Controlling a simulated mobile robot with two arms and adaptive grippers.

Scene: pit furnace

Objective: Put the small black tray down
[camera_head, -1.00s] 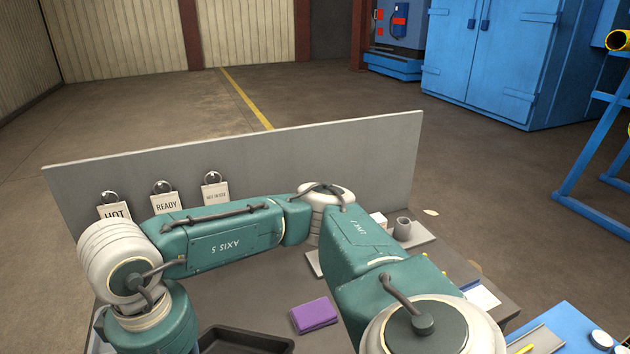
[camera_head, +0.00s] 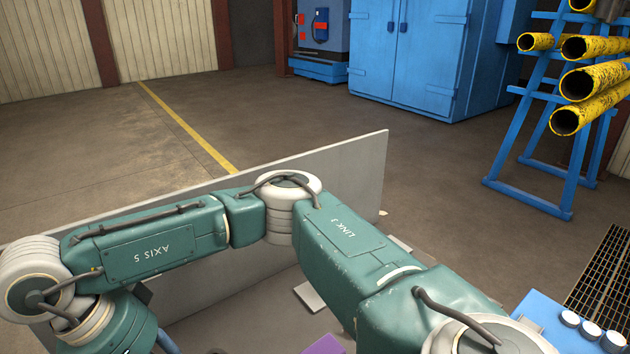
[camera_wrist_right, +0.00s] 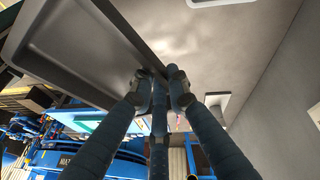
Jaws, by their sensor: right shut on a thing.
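The small black tray (camera_wrist_right: 70,48) fills the upper left of the right wrist view, seen close up and tilted in the picture. My right gripper (camera_wrist_right: 158,82) has its blue fingers closed on the tray's edge. What lies under the tray is hidden, so I cannot tell whether it touches the bench. In the head view my right arm reaches across from the lower right to the left, and its gripper and the tray are not clearly visible. My left gripper is in neither view.
The grey bench (camera_head: 240,325) has an upright board (camera_head: 345,175) along its back. A purple block (camera_head: 323,345) lies at the bottom edge. A blue surface with round white pieces (camera_head: 590,331) is at the lower right. A blue rack (camera_head: 545,180) holds yellow pipes (camera_head: 590,82).

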